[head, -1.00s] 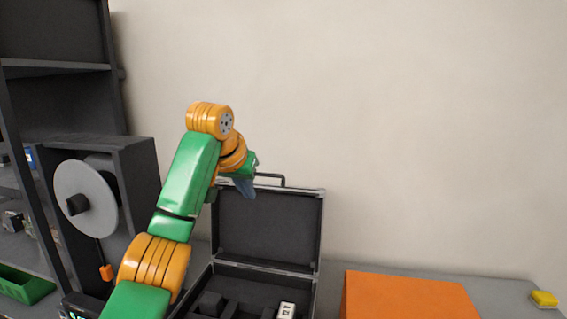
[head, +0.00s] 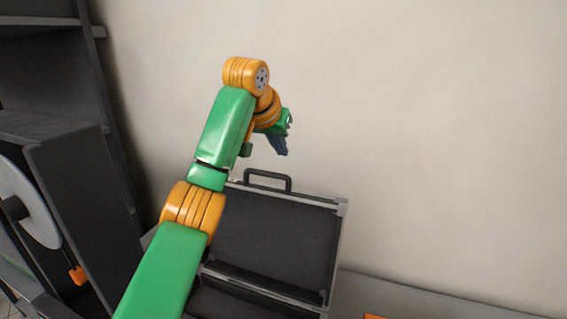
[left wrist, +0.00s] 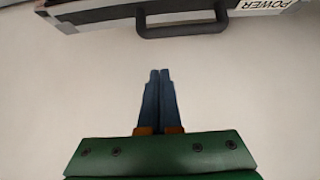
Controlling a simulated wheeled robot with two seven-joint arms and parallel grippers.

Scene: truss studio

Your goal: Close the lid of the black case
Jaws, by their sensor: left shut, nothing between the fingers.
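The black case stands open in the head view, with its raised lid (head: 275,240) upright and lined in dark material. A handle (head: 268,180) sits on the lid's top edge. In the left wrist view the lid's silver edge (left wrist: 100,12) and the black handle (left wrist: 182,28) show at the top. My left gripper (head: 281,150) is shut and empty, above the lid's top edge and apart from it. In the left wrist view its blue fingers (left wrist: 159,72) are together, pointing toward the handle with a gap between. My arm hides the lid's left part. My right gripper is not in view.
A dark shelf (head: 40,60) and a box with a grey spool (head: 25,200) stand at the left. A plain wall (head: 430,130) is behind the case. A grey table surface (head: 410,295) shows at the right, with a sliver of an orange object (head: 374,317) at the bottom edge.

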